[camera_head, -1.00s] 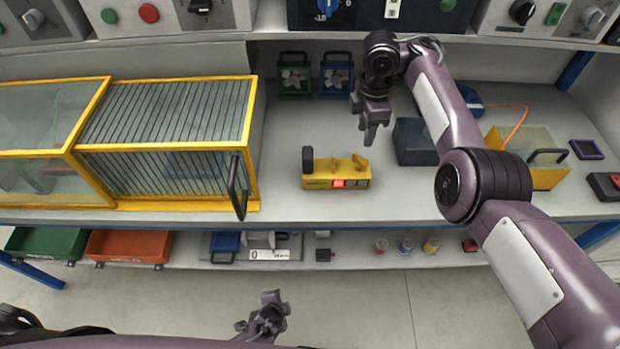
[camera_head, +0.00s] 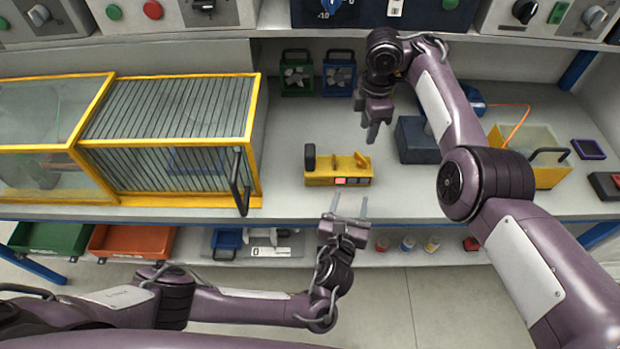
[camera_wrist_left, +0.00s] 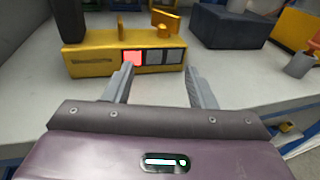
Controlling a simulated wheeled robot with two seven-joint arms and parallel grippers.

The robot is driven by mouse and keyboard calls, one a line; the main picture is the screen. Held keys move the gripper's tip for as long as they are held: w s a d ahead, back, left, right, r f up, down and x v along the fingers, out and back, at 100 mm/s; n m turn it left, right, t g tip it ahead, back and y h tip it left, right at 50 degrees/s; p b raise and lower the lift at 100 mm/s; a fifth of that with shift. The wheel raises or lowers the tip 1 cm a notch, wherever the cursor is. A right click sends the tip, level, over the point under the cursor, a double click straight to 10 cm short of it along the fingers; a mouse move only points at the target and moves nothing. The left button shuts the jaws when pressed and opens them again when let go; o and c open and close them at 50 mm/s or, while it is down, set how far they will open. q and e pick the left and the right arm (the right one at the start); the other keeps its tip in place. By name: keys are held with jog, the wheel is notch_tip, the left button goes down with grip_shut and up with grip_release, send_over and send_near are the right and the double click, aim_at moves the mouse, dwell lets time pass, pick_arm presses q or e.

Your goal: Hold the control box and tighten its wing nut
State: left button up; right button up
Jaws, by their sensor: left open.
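The yellow control box (camera_head: 330,179) sits upright on the workbench, with a black knob or handle at its left end and a lit red square on its front. It also shows in the left wrist view (camera_wrist_left: 95,62). A yellow wing nut (camera_head: 361,161) stands on its top right, also seen in the left wrist view (camera_wrist_left: 164,20). My left gripper (camera_head: 349,203) is open and empty, just in front of the box at the bench edge, fingers pointing at it and apart from it. My right gripper (camera_head: 372,134) hangs above and behind the box, touching nothing; its jaw gap is unclear.
A yellow-framed cage (camera_head: 252,160) with a black handle stands left. A dark blue block (camera_head: 415,140) and a yellow bin (camera_head: 540,172) stand right. Two small fan units, green (camera_head: 297,77) and blue (camera_head: 339,77), stand behind. The bench around the box is clear.

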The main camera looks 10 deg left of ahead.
aim_at(310, 168)
pick_arm(q)
jog(key=w+a+n+y, duration=0.1)
jog(key=a, duration=0.2)
jog(key=w+a+r+y, duration=0.1)
jog(key=w+a, duration=0.1)
jog(key=a, duration=0.1)
jog(key=w+a+n+t+y, duration=0.1)
jog(key=a+y, duration=0.1)
jog(key=a, duration=0.1)
jog(key=shift+w+a+r+n, duration=0.2)
jog(key=shift+w+a+n, duration=0.1)
jog(key=shift+a, duration=0.1)
jog(key=shift+w+a+r+y, duration=0.1)
jog(key=shift+w+a+y, duration=0.15)
jog(key=shift+y, duration=0.05)
jog(key=w, duration=0.5)
jog(key=w+a, duration=0.1)
jog(key=w, duration=0.1)
jog(key=shift+w, duration=0.2)
